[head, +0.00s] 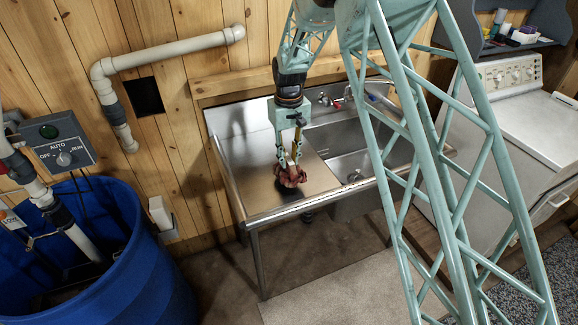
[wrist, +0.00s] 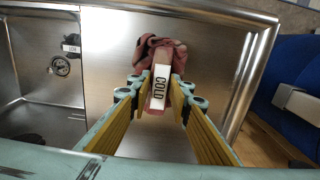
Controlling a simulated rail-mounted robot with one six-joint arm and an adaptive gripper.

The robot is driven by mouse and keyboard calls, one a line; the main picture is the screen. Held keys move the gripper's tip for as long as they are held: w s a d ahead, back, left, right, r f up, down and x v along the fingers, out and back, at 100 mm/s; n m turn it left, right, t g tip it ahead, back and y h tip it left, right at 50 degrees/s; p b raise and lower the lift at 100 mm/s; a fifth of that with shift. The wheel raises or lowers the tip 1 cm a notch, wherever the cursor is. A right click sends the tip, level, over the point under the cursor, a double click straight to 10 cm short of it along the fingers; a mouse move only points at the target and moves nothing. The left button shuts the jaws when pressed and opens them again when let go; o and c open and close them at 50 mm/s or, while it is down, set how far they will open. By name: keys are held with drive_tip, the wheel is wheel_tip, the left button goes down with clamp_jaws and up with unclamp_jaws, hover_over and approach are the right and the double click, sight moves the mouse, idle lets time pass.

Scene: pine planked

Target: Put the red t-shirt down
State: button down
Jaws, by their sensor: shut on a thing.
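The red t-shirt (head: 291,176) is a small bunched, dull red cloth over the bare steel drainboard left of the sink. My gripper (head: 289,160) points down and is shut on it. In the wrist view, the t-shirt (wrist: 149,52) shows crumpled beyond my gripper (wrist: 160,100).
The steel drainboard (head: 250,185) has free room around the cloth. The sink basins (head: 350,165) are to the right, with taps (head: 335,100) behind. A blue barrel (head: 150,260) stands at the left, and a white appliance (head: 510,125) at the right. A wooden wall is behind.

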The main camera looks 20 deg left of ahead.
drive_tip(key=shift+f, duration=1.8)
drive_tip(key=shift+f, duration=0.15)
drive_tip(key=c, duration=2.4)
unclamp_jaws()
drive_tip(key=shift+r, duration=6.15)
drive_tip(key=shift+d+r, duration=0.1)
